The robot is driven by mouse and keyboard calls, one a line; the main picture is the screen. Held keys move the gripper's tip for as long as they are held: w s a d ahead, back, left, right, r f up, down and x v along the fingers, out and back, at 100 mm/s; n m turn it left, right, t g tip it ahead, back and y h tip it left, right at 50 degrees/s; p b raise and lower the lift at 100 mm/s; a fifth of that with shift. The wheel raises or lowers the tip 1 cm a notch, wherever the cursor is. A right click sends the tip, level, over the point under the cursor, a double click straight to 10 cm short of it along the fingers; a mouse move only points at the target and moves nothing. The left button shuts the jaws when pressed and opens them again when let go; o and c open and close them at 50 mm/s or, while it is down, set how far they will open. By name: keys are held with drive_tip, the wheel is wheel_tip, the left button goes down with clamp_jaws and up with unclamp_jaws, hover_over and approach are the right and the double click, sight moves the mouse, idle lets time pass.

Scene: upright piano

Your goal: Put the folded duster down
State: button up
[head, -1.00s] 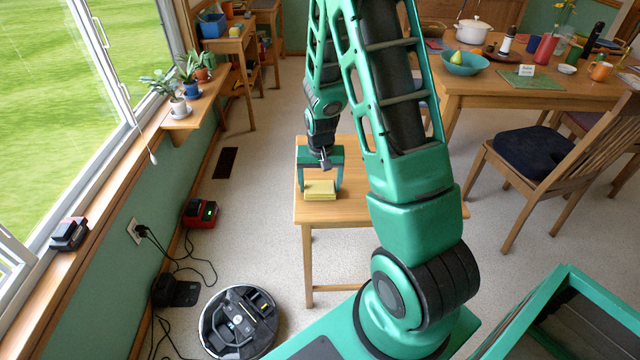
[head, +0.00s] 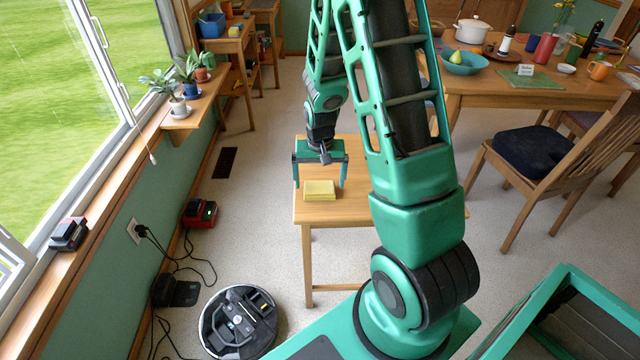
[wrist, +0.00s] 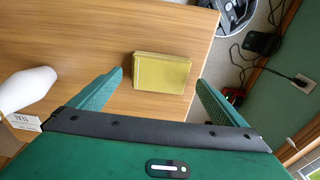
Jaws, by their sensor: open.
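The folded duster (head: 319,190) is a flat yellow stack lying on the small wooden table (head: 345,212) near its left front edge. In the wrist view the duster (wrist: 161,73) lies flat on the wood, ahead of the two fingers. My gripper (head: 319,182) is open and empty, above and a little behind the duster in the head view. In the wrist view my gripper (wrist: 158,88) has its green fingers spread wide, one on each side of the duster and apart from it.
A white rounded object (wrist: 25,90) and a small printed card (wrist: 22,126) are at the left in the wrist view. A robot vacuum (head: 238,322) and a red charger (head: 200,213) with cables lie on the floor. A chair (head: 540,155) stands right of the table.

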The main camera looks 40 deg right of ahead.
sight(319, 191)
wheel_tip(319, 191, up, 10)
drive_tip(key=s+r, duration=0.4)
drive_tip(key=s, duration=0.5)
drive_tip(key=s+a+r, duration=0.1)
drive_tip(key=s+r, duration=0.3)
drive_tip(key=s, duration=0.5)
drive_tip(key=s+r+g+y, duration=0.1)
drive_tip(key=s+r, duration=0.3)
drive_tip(key=s, duration=0.6)
drive_tip(key=shift+a+r, duration=0.35)
drive_tip(key=shift+a, duration=0.05)
drive_tip(key=shift+w+f, duration=0.25)
drive_tip(key=shift+w, duration=0.45)
